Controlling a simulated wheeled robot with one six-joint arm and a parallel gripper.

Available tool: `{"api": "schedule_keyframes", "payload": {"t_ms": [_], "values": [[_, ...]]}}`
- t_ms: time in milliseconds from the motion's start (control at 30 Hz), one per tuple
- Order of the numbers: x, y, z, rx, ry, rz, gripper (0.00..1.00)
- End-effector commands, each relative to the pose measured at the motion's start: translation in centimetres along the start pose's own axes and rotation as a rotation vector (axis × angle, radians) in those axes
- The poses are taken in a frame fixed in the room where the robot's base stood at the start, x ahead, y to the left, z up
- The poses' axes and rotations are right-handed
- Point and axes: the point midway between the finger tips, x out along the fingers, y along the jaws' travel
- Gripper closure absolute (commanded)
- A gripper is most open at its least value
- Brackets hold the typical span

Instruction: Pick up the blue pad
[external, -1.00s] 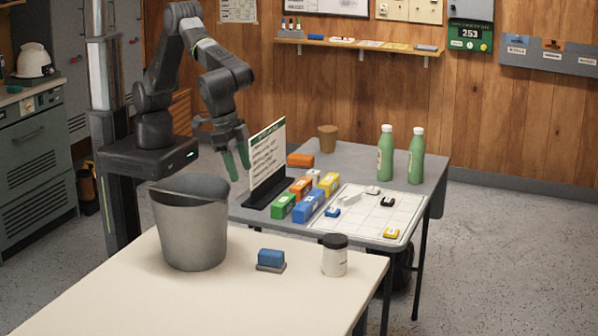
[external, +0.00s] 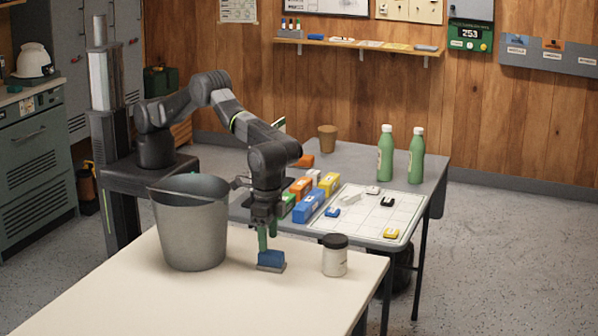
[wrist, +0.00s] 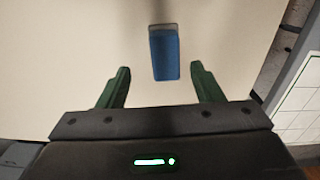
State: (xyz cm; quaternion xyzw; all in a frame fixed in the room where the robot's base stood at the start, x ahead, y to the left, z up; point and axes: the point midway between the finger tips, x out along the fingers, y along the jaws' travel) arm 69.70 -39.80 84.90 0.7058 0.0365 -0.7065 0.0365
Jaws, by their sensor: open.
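The blue pad (external: 271,258) lies with its grey underside on the cream table, between the bucket and the jar. In the wrist view the blue pad (wrist: 165,55) lies ahead of the fingertips, roughly centred between them. My gripper (external: 266,240) points down just above and beside the pad, its green fingers close to it. In the wrist view my gripper (wrist: 160,75) has its two green fingers wide apart with nothing between them. I cannot tell from the external view whether a finger touches the pad.
A grey bucket (external: 190,230) stands left of the pad, and a white jar with a dark lid (external: 335,257) stands to its right. The cream table (external: 180,305) is clear in front. Behind, a grey table (external: 345,160) holds coloured boxes, a white board and green bottles.

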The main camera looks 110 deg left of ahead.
Motion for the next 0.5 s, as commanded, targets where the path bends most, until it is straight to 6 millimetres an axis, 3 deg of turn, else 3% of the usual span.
{"api": "schedule_keyframes", "payload": {"t_ms": [267, 500], "values": [[2.1, -0.3, 0.3, 0.000, -0.002, -0.002, 0.40], [5.6, -0.7, 0.7, 0.000, -0.001, -0.001, 0.40]]}}
